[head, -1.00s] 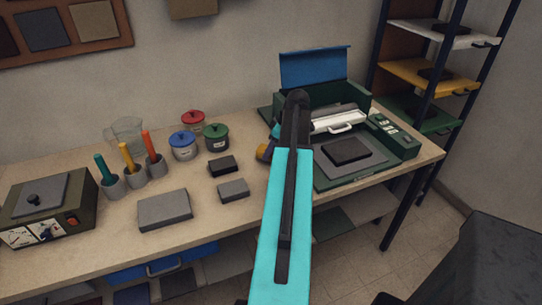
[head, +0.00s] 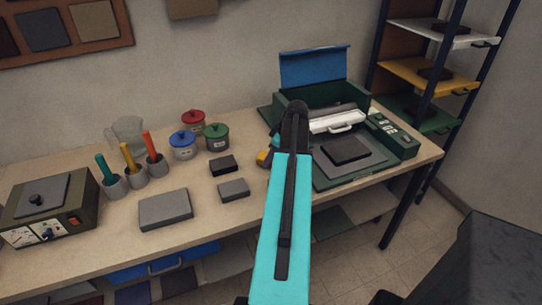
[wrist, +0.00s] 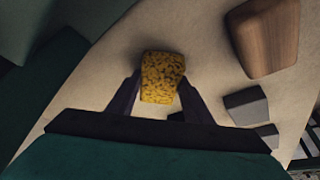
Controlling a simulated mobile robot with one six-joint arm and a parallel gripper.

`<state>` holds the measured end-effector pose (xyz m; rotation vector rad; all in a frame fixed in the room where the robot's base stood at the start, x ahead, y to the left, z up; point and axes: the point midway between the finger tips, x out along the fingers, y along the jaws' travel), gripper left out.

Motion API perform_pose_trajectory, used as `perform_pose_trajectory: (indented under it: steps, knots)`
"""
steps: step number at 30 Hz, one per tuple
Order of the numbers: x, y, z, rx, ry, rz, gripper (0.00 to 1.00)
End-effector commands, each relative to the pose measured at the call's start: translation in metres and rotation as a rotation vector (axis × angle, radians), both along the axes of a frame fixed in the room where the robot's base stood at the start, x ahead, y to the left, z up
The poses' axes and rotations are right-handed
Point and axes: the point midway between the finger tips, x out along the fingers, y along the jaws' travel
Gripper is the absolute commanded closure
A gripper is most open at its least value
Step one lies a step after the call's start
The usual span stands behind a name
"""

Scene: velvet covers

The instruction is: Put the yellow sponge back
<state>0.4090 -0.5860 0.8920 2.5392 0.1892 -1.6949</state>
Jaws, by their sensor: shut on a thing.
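The yellow sponge (wrist: 162,72), speckled with dark spots, sits between the two dark fingers of my gripper (wrist: 160,88) in the wrist view. My gripper is shut on it. In the head view only a small yellow part of the sponge (head: 262,157) shows at the left of my turquoise arm, which hides most of the gripper. The sponge is over the worktable (head: 190,220), left of the green machine. I cannot tell whether it touches the tabletop.
A dark block (head: 223,166) and grey blocks (head: 233,189) (head: 165,209) lie left of my arm. Lidded pots (head: 183,146) and cups with coloured handles (head: 136,175) stand further left. The green machine (head: 395,136) is at right. A brown block (wrist: 265,35) shows in the wrist view.

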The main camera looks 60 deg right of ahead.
Motion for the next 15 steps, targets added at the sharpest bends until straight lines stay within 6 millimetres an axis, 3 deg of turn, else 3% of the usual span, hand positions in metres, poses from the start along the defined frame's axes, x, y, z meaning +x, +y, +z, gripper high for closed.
perform_pose_trajectory:
  steps: [8,9,12,15]
  knots:
    - [0.0002,0.0001,-0.0033,0.0,0.0,0.0,0.75]
    - [0.0002,0.0001,-0.0034,0.0,0.0,0.0,0.52]
    - [0.0002,0.0001,-0.0027,0.0,0.0,0.0,0.35]
    - [0.0002,0.0001,-0.0027,0.0,0.0,0.0,0.35]
